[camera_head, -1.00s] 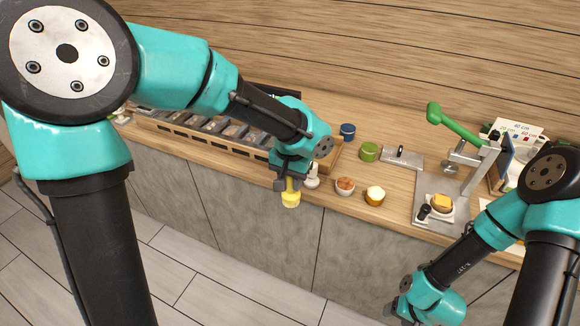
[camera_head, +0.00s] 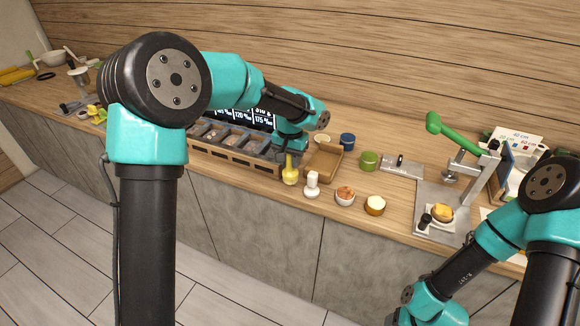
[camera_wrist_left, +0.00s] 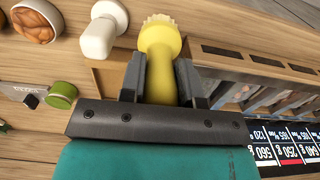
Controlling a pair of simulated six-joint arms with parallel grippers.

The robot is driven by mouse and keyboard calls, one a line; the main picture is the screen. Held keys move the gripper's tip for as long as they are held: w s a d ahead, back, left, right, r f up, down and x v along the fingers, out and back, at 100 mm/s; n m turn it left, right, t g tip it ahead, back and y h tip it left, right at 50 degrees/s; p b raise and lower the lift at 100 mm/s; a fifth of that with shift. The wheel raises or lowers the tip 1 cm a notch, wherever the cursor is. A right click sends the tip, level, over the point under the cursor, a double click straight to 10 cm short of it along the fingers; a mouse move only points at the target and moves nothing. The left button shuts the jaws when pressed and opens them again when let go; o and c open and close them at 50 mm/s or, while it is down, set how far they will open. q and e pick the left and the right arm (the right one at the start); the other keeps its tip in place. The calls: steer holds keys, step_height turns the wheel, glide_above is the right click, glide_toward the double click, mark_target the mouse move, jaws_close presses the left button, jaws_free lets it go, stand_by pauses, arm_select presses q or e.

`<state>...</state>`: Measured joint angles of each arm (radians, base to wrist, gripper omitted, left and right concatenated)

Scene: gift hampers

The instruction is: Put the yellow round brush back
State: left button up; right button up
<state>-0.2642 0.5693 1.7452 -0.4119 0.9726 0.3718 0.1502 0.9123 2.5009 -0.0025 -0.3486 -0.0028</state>
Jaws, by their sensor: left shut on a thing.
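The yellow round brush (camera_head: 290,175) hangs upright, head down, in my left gripper (camera_head: 291,156) at the front edge of the counter. The left wrist view shows the jaws (camera_wrist_left: 161,82) shut on its yellow handle, with its round bristled head (camera_wrist_left: 159,36) beyond the fingertips. A white brush-like tool (camera_head: 312,186) stands just to the right of it; it also shows in the left wrist view (camera_wrist_left: 103,32). I cannot tell whether the yellow brush's head touches the counter. My right arm is at the lower right; its gripper fingers do not show.
A wooden rack of grey compartments (camera_head: 232,153) lies left of the brush, and a wooden tray (camera_head: 324,160) behind it. Right of the white tool are two small bowls (camera_head: 345,196) (camera_head: 375,205), a green jar (camera_head: 369,160) and a green-handled press (camera_head: 455,135).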

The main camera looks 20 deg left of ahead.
mark_target(290, 167)
arm_select(q)
steer(key=shift+w, duration=0.25)
steer(key=shift+w+a+f, duration=0.1)
steer(key=shift+f, duration=0.8)
steer(key=shift+w+a+f, duration=0.1)
steer(key=shift+f, duration=0.8)
steer(key=shift+d+f, duration=0.1)
steer(key=shift+f, duration=0.05)
steer(key=o, duration=0.9)
steer(key=shift+o, duration=0.2)
step_height(290, 167, up, 12)
steer(key=shift+r, duration=0.2)
